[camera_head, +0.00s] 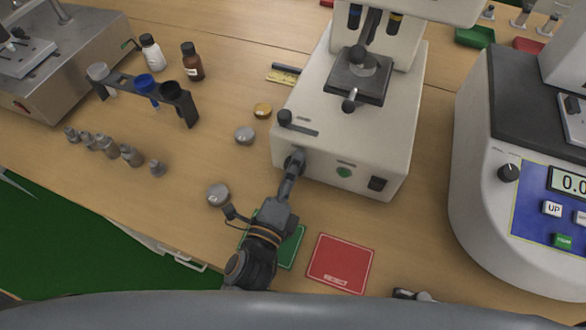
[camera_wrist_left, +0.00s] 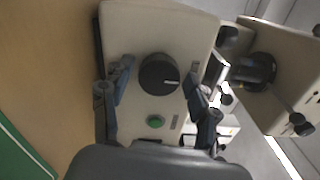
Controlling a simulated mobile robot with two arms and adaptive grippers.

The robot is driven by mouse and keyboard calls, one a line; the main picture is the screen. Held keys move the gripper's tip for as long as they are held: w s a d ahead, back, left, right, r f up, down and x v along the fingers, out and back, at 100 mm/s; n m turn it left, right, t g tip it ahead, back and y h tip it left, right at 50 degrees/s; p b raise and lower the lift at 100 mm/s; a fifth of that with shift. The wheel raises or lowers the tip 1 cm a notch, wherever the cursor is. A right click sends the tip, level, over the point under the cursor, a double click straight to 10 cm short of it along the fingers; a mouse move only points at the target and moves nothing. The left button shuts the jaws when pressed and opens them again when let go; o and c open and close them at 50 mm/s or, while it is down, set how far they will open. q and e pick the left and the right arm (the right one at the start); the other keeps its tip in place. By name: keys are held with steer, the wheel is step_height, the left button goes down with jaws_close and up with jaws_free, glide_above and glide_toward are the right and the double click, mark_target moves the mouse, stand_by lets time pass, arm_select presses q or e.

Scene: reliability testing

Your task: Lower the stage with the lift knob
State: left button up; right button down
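The white microscope (camera_head: 345,130) stands at the middle back, with its dark stage (camera_head: 360,78) above the base. The dark round lift knob (camera_wrist_left: 158,74) with a white mark is on the base's front face, above a green button (camera_wrist_left: 155,121). My left gripper (camera_head: 293,165) reaches up to the knob and hides most of it in the head view. In the left wrist view the left gripper's fingers (camera_wrist_left: 157,80) are spread, one on each side of the knob. Small gaps seem to show; contact is unclear. My right gripper is not seen.
A green mat (camera_head: 291,247) lies under my left arm, beside a red reject mat (camera_head: 341,263). A vial rack (camera_head: 140,90), bottles and small weights stand at the left. A device with a display (camera_head: 500,200) stands at the right. A partly hidden item (camera_head: 412,295) lies at the front edge.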

arm_select(q)
steer(key=shift+s, duration=0.15)
steer(key=v, duration=1.1)
steer(key=shift+s+a, duration=0.15)
steer(key=shift+s, duration=0.2)
stand_by(0.3)
